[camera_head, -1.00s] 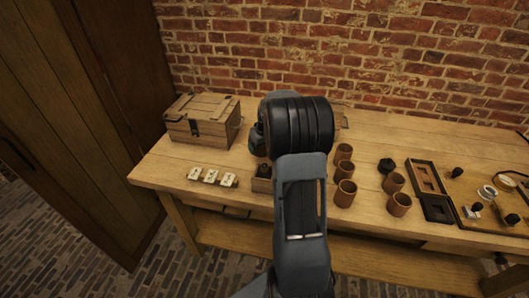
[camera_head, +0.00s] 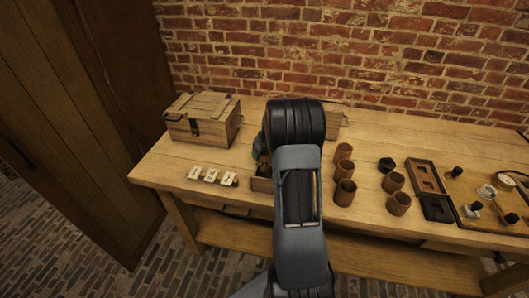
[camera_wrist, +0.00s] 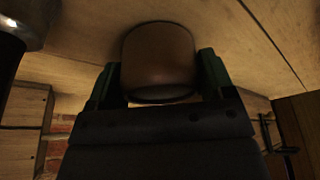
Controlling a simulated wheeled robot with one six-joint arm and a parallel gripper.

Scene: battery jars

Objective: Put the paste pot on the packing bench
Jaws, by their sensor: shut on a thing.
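My gripper (camera_wrist: 159,82) shows in the wrist view with its two dark green fingers shut on a round brown pot (camera_wrist: 158,58), which I take for the paste pot. The pot sits between the fingers, with wooden boards close behind it; I cannot tell whether it touches them. I cannot tell for sure whether this is the packing bench.
A wooden chest (camera_head: 203,122) stands at the bench's left. Small pale blocks (camera_head: 213,176) lie in front of it. Several brown cups (camera_head: 345,192) stand right of my arm, then a dark tray (camera_head: 437,206) and small parts. A small open box (camera_head: 261,184) sits beside my arm. Bench space front left is clear.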

